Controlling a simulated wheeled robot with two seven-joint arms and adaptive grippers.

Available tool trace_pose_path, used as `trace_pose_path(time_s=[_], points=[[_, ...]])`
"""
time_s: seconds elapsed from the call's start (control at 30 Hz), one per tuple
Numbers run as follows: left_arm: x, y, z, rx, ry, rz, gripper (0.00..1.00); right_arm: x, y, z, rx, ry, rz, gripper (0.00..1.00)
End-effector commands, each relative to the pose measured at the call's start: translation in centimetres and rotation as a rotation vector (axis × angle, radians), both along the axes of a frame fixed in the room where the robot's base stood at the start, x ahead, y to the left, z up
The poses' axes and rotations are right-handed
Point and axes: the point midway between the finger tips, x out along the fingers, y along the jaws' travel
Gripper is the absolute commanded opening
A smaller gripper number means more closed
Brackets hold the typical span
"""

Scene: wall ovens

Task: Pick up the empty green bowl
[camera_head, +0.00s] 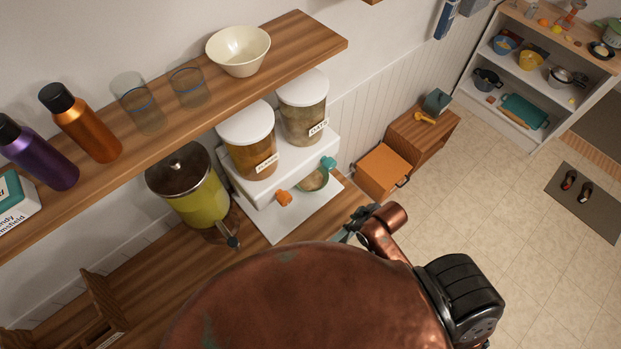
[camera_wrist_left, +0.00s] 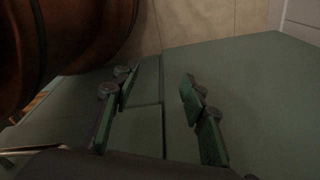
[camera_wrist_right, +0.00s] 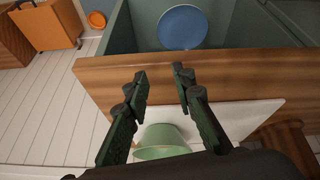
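A green bowl (camera_head: 314,180) sits on the white mat below the two-jar dispenser. Its inside looks beige in the head view, and I cannot tell whether it is empty. My right gripper (camera_head: 352,227) is near the front edge of the wooden counter, apart from the bowl. Its fingers (camera_wrist_right: 160,76) are spread with nothing between them. My left gripper (camera_wrist_left: 155,78) is open and empty over a plain green surface. It is hidden in the head view.
The white dispenser (camera_head: 258,190) overhangs the bowl. A yellow canister (camera_head: 200,203) stands left of it. A wooden shelf (camera_head: 300,42) above carries bottles, glasses and a cream bowl (camera_head: 239,50). A blue round dish (camera_wrist_right: 182,27) lies inside a green compartment beyond the counter edge.

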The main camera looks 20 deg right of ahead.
Motion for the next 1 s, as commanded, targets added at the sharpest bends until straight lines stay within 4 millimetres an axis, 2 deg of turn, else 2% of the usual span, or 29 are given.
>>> trace_pose_path(time_s=[0.03, 0.3, 0.47, 0.57, 0.7, 0.83, 1.0], points=[[0.0, 0.0, 0.3, -0.001, 0.000, 0.000, 0.40, 1.0, 0.6, 1.3, -0.006, -0.021, 0.075, 0.24], [-0.2, -0.1, 0.3, -0.001, 0.002, 0.000, 0.40, 5.1, 3.9, 2.0, -0.024, -0.101, 0.475, 0.24], [-0.2, -0.1, 0.4, -0.001, 0.003, 0.001, 0.40, 7.9, 4.9, 2.5, -0.048, -0.161, 0.755, 0.24], [-0.2, -0.1, 0.5, -0.001, 0.003, 0.001, 0.40, 9.8, 4.7, 3.3, -0.075, -0.206, 0.953, 0.24], [-0.2, -0.1, 0.5, -0.001, 0.003, 0.001, 0.40, 12.4, 3.3, 4.8, -0.108, -0.266, 1.171, 0.24], [-0.2, -0.1, 0.6, -0.001, 0.003, 0.001, 0.40, 14.1, 1.9, 6.4, -0.135, -0.312, 1.289, 0.24], [-0.2, -0.1, 0.6, -0.001, 0.002, 0.002, 0.40, 15.2, 0.8, 7.4, -0.154, -0.344, 1.356, 0.24]])
